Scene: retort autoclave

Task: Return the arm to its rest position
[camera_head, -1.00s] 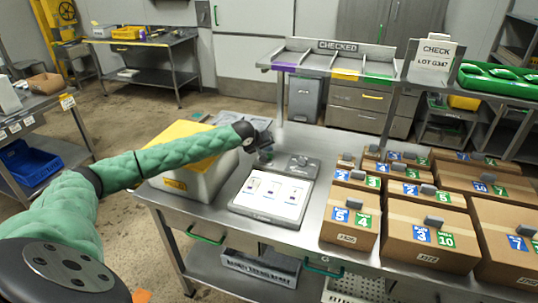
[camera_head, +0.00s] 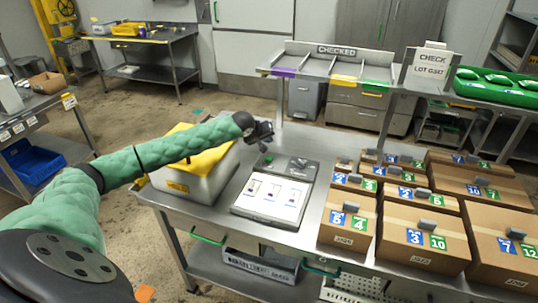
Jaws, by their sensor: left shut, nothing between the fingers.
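My left arm in its green padded sleeve comes in from the left. It reaches over the grey bin with a yellow lid (camera_head: 188,180). My left gripper (camera_head: 266,144) is dark and small at the end of the arm. It is shut and empty, above the steel table (camera_head: 290,235) near its back edge. It hangs behind the white panel with pictures (camera_head: 270,198) and the small grey device (camera_head: 292,163). My right gripper is not in view.
Several cardboard boxes with numbered labels (camera_head: 425,235) fill the table's right side. A raised shelf marked CHECKED (camera_head: 337,50) stands at the back, with a CHECK LOT sign (camera_head: 430,68) and a green tray (camera_head: 508,88) on the right. Bare tabletop lies between the panel and boxes.

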